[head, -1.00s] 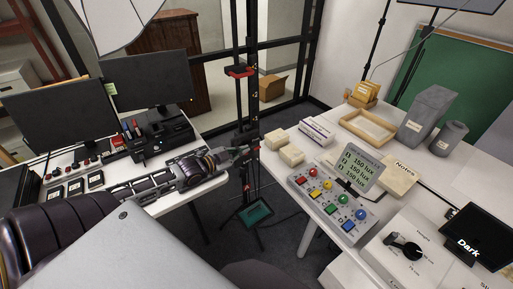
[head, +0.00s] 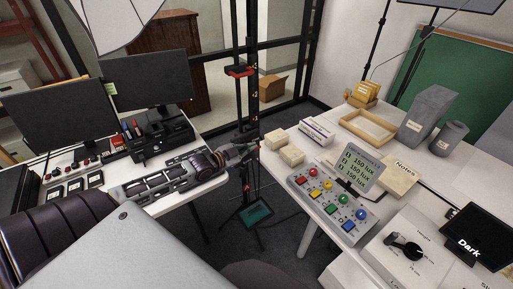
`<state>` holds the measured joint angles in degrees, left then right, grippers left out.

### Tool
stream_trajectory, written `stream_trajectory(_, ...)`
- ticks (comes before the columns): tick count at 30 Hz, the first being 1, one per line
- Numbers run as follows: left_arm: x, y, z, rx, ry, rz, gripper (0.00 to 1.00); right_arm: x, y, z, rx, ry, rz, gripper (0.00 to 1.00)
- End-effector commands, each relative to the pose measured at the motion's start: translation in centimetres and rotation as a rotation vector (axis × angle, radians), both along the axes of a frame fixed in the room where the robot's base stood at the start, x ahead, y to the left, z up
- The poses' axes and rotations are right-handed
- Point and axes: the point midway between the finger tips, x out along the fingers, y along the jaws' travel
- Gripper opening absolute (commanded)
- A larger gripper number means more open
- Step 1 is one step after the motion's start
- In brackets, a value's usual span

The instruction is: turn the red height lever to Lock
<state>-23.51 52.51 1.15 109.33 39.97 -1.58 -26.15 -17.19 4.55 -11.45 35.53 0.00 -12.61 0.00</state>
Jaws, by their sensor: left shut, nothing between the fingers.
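A dark upright column (head: 252,100) stands in the gap between the two tables. A red bracket (head: 239,71) sits on its upper part, and small red parts (head: 247,188) show lower down. I cannot tell which red part is the height lever, and no Lock marking is readable. My left gripper (head: 253,150) reaches in from the left, over the left table's right edge, to the column at mid height. It is shut with nothing seen in it and hides part of the column. I cannot tell whether it touches the column. My right gripper is out of view.
The left table (head: 205,205) bears monitors (head: 150,80) and a dark device (head: 160,138). The right table (head: 305,222) bears a button panel (head: 335,203), small cream boxes (head: 291,155), a wooden tray (head: 367,127) and a dial box (head: 405,250). A green-topped stand (head: 257,212) is on the floor below the column.

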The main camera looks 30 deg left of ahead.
Motion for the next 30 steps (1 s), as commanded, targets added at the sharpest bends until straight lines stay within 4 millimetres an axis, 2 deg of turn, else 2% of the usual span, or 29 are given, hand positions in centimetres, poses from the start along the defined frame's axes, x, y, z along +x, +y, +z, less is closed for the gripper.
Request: stream_trajectory(30, 5.0, -1.3, -1.0, -0.001, -0.001, 0.0, 0.0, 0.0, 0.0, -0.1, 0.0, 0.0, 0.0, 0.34)
